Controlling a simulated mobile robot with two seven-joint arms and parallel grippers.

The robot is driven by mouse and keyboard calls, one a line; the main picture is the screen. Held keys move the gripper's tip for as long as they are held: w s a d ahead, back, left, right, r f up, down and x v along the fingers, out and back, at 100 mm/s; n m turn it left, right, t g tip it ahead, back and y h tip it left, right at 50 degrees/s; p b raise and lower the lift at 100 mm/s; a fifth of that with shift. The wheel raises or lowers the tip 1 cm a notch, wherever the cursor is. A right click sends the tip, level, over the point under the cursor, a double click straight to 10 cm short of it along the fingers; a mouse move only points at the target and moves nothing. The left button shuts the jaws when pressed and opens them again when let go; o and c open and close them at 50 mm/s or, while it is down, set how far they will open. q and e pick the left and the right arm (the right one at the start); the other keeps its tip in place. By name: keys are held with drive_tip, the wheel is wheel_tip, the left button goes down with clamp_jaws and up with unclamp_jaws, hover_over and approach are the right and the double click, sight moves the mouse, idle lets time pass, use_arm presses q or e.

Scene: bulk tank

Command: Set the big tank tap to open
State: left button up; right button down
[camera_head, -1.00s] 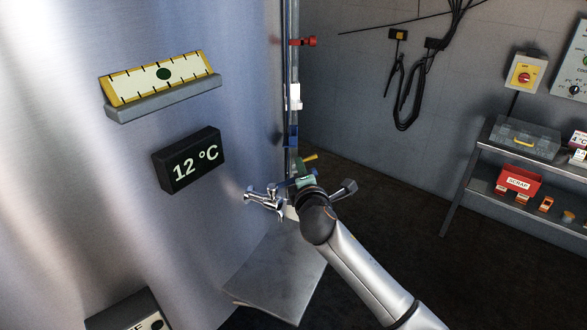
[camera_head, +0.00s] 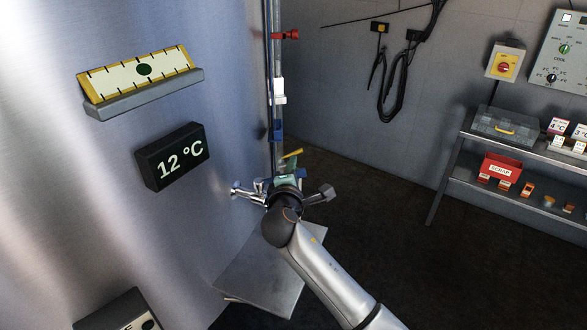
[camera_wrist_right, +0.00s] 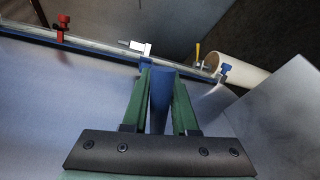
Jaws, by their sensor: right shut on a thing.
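The chrome tap (camera_head: 238,190) sticks out from the lower side of the big steel tank (camera_head: 110,230) in the head view. My right gripper (camera_head: 287,169) is at the tap, and my wrist hides part of it. In the right wrist view, the green fingers of the right gripper (camera_wrist_right: 162,76) are shut on a blue handle (camera_wrist_right: 161,102), which stands upright between them. How the handle joins the tap is hidden. My left gripper is not in view.
A sight tube runs up beside the tank with a red valve (camera_head: 286,35), a white block (camera_head: 279,90) and a yellow lever (camera_head: 291,153). A display (camera_head: 172,157) reads 12 °C. A metal plate (camera_head: 262,282) lies below the tap. A shelf (camera_head: 452,165) stands right.

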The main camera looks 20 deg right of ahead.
drive_tip(key=c, duration=0.7)
unclamp_jaws()
drive_tip(key=p+v, duration=0.5)
drive_tip(key=v, duration=0.7)
drive_tip(key=shift+s+r, duration=0.1)
drive_tip(key=shift+s, duration=0.15)
